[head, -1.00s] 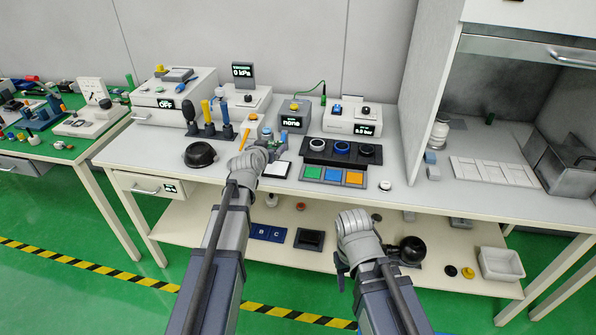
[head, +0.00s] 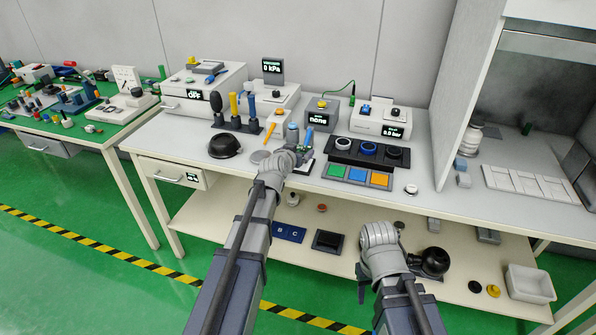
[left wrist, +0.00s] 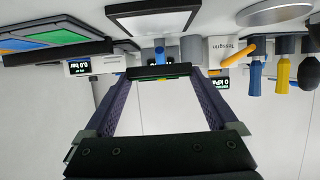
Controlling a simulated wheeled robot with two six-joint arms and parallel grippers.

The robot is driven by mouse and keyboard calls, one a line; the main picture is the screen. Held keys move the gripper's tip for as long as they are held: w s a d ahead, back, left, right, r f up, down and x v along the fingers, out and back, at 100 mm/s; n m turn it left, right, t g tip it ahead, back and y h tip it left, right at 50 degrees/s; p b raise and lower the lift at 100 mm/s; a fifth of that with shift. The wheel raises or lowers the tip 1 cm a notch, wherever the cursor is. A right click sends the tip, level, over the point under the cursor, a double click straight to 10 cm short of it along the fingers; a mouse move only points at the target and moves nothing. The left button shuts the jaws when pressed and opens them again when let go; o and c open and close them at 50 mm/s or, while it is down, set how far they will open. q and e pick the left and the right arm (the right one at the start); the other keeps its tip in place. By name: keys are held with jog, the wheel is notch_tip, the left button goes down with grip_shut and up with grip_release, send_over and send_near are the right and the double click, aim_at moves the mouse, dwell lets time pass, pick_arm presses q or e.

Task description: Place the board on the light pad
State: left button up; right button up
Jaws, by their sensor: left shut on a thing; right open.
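My left gripper (head: 303,150) is over the bench, just behind the light pad, with its fingers partly hidden by its wrist in the head view. In the left wrist view its two fingers (left wrist: 160,76) are shut on the board (left wrist: 166,79), seen edge-on as a thin green and dark strip. The light pad (left wrist: 165,20) is a white panel in a dark frame, apart from the board in that view. In the head view the pad (head: 303,168) is partly covered by my left wrist. My right gripper (head: 362,287) is open, low in front of the bench, its fingertips mostly hidden.
Right of the pad is a tray of green, blue and orange squares (head: 357,174), with a black ring holder (head: 368,152) behind it. A black bowl (head: 224,146) and a tool stand (head: 237,125) are to the left. Instrument boxes line the back.

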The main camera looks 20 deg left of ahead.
pick_arm(q)
jog(key=shift+f, duration=0.5)
pick_arm(e)
jog(key=shift+f, duration=0.5)
pick_arm(q)
notch_tip(320, 180, down, 4)
jog(key=b, duration=0.3)
jog(key=shift+r+b, duration=0.25)
jog(key=shift+b, duration=0.05)
pick_arm(e)
notch_tip(320, 180, down, 4)
jog(key=shift+r, duration=0.25)
pick_arm(q)
jog(key=shift+f, duration=0.15)
jog(key=o, duration=1)
pick_arm(e)
jog(key=shift+f, duration=0.15)
